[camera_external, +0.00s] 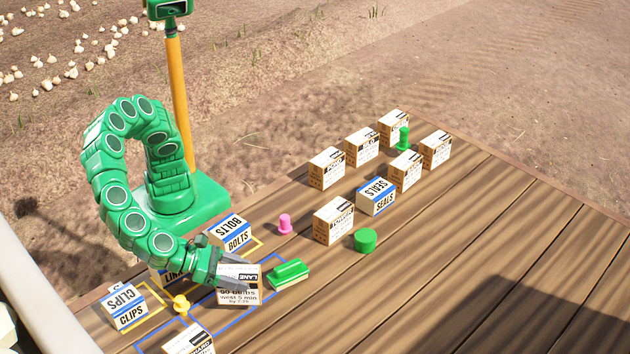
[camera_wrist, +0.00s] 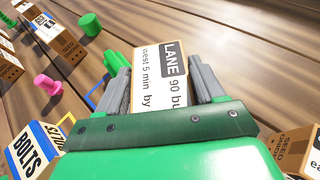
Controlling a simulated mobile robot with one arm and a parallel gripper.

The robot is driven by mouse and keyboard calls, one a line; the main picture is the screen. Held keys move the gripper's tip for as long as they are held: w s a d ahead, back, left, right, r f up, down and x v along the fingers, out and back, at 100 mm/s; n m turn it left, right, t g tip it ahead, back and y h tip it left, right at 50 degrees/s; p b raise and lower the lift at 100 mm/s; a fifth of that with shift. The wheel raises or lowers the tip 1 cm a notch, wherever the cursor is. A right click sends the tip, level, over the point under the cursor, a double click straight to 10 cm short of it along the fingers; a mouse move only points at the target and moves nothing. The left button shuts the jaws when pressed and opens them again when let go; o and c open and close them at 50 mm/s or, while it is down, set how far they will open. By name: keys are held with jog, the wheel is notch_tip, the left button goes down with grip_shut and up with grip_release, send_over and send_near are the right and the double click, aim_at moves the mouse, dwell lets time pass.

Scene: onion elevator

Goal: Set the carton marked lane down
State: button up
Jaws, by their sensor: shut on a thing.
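The white and brown carton marked LANE (camera_external: 238,297) is at the lower left of the external view, beside the blue outline on the deck. My gripper (camera_external: 236,274) is shut on it, with a finger on either side. In the wrist view the carton (camera_wrist: 165,92) shows between the two grey fingers, its LANE label readable. Its underside is hidden, so I cannot tell whether it touches the deck. A green block (camera_external: 289,274) lies close to its right.
BOLTS (camera_external: 236,232) and CLIPS (camera_external: 126,307) cartons, a yellow peg (camera_external: 181,304) and a pink peg (camera_external: 285,224) stand nearby. A green cylinder (camera_external: 365,240), a SEALS carton (camera_external: 377,196) and several seed cartons stand farther right. The deck's (camera_external: 440,265) right front is clear.

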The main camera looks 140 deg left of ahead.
aim_at(261, 295)
jog(key=shift+w+d+f, duration=0.15)
jog(key=shift+w+f, duration=0.4)
jog(key=shift+f, duration=1.6)
jog(key=shift+f, duration=0.15)
jog(key=o, duration=1.4)
